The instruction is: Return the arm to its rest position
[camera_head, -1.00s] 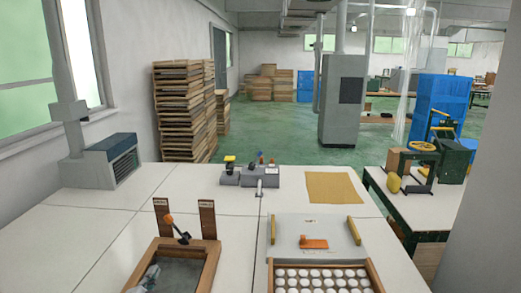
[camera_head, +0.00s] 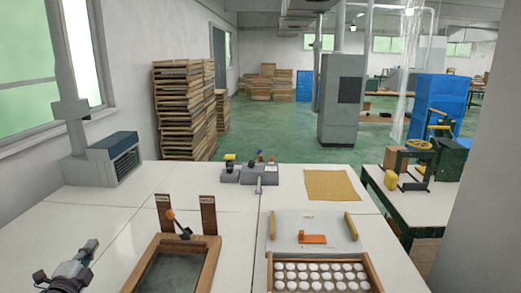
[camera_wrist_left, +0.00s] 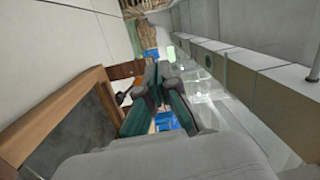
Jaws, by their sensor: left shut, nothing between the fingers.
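My left gripper (camera_head: 88,252) is at the lower left of the head view, left of the wood-framed tray and apart from it. Its fingers are shut with nothing between them. In the left wrist view the closed gripper (camera_wrist_left: 158,76) points away from the camera. The wooden frame (camera_head: 208,262) holds a dark grey surface, and its rim also shows in the left wrist view (camera_wrist_left: 50,112). My right gripper is in neither view.
An orange-knobbed lever (camera_head: 172,217) stands at the frame's back edge between two brown upright plates. A wooden tray of white round pieces (camera_head: 270,275) lies to the right. A grey box unit (camera_head: 112,160) stands at the back left. The white table (camera_head: 80,218) is clear in between.

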